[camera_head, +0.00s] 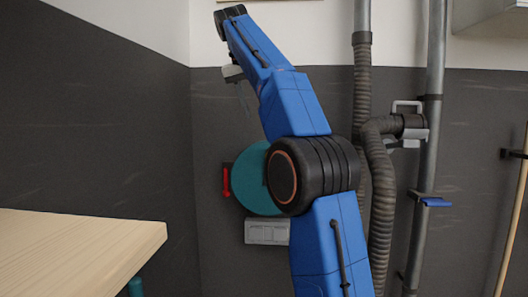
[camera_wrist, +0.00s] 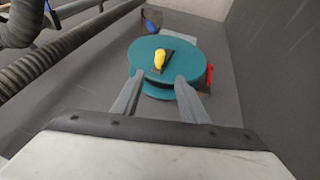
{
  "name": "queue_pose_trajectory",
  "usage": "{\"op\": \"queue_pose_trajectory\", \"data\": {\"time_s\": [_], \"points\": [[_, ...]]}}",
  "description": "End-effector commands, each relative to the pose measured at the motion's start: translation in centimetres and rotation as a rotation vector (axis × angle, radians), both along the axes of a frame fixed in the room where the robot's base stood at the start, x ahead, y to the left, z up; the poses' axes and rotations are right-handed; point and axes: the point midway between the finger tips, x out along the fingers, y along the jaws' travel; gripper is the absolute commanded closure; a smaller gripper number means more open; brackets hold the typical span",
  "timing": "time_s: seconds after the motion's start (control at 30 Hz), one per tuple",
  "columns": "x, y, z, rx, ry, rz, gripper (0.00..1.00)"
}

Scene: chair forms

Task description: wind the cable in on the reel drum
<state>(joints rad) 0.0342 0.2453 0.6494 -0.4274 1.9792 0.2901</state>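The teal reel drum (camera_head: 252,178) is on the dark wall in the head view, its right part hidden behind my blue arm. In the wrist view the round drum (camera_wrist: 145,53) lies ahead of my gripper. A yellow knob or handle (camera_wrist: 160,58) stands on its face, on a dark crank-like piece. A red arrow-shaped marker (camera_head: 226,182) is beside the drum; a red piece (camera_wrist: 209,75) also shows at its edge in the wrist view. My gripper (camera_wrist: 158,77) is open and empty, its two grey fingers apart and pointing toward the drum. I cannot make out the cable.
A grey box (camera_head: 267,231) is on the wall below the drum. Ribbed hoses (camera_head: 378,190) and grey pipes (camera_head: 428,130) run up the wall to the right. A wooden table (camera_head: 75,245) fills the lower left. A wooden pole (camera_head: 514,215) stands at the far right.

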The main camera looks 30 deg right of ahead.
Motion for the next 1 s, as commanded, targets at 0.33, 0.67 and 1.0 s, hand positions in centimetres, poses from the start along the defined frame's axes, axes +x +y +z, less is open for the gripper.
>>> {"op": "queue_pose_trajectory", "data": {"time_s": [0.33,0.67,1.0], "points": [[0.7,-1.6,-3.7,-0.001,0.003,-0.001,0.6],[1.8,-3.7,-8.6,0.0,0.004,-0.001,0.6],[2.9,-5.7,-13.4,0.0,0.002,-0.001,0.6]]}}
